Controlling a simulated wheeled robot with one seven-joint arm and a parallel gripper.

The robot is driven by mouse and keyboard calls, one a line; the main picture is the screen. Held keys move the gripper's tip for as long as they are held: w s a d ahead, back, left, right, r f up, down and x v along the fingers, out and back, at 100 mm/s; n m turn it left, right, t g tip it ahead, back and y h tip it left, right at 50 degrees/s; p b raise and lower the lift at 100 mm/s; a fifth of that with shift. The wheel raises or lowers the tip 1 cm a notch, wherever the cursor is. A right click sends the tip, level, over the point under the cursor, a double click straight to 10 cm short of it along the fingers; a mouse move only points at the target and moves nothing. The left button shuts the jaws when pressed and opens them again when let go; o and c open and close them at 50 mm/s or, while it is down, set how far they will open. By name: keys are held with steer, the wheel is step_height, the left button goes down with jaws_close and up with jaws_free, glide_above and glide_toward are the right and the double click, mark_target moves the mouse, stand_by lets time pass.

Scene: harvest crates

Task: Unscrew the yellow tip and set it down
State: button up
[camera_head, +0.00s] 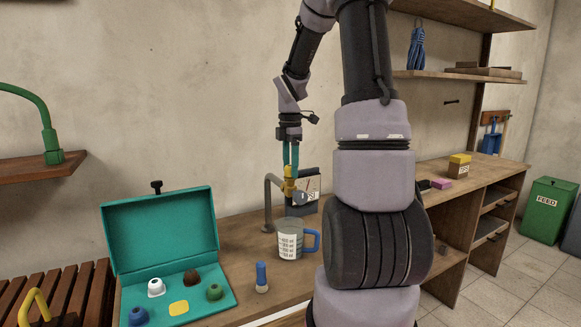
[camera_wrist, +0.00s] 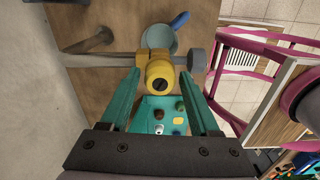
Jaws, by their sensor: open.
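The yellow tip (camera_head: 289,185) sits on a grey bent pipe (camera_head: 268,196) that rises from the workbench. In the wrist view the yellow tip (camera_wrist: 160,74) shows a dark round opening and lies between the two fingers, with a grey round knob (camera_wrist: 197,62) to its right. My gripper (camera_head: 290,164) comes from above with two teal fingers. It is open, with one finger on each side of the tip in the wrist view (camera_wrist: 162,82). Whether the fingers touch the tip I cannot tell.
A measuring jug (camera_head: 289,241) with a blue handle stands below the tip. An open teal case (camera_head: 160,234) at left holds blue, white, brown and green pieces and a flat yellow patch (camera_head: 179,308). A blue-topped piece (camera_head: 261,276) stands on the workbench (camera_head: 236,262).

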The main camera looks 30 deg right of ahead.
steer(key=shift+m, duration=0.8)
steer(key=shift+m, duration=0.9)
steer(key=shift+m, duration=0.8)
steer(key=c, duration=0.8)
steer(key=shift+o, duration=0.2)
steer(key=shift+n, duration=0.8)
